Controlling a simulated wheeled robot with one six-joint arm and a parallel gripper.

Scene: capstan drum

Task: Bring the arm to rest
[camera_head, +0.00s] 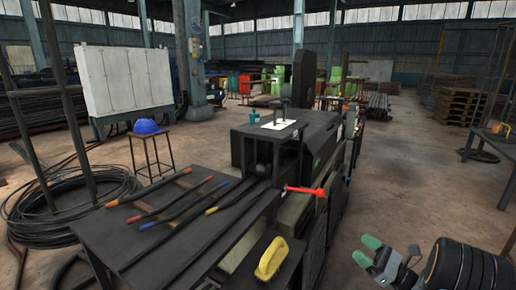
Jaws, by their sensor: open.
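My gripper (366,250) is at the bottom right of the head view, with two green-tipped fingers pointing left. The fingers are apart, with nothing visible between them. The dark rounded part of my arm is to the right of it, cut off by the picture edge. The gripper appears clear of the bench and the machine, over the floor. The rest of my arm is out of view.
A dark machine (262,140) with a red-handled lever (305,190) stands in the middle. A yellow brush (270,258) lies left of my gripper. Colour-ended bars lie on the bench (112,240). A blue helmet (145,127) sits on a stool. Open floor (420,180) lies at right.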

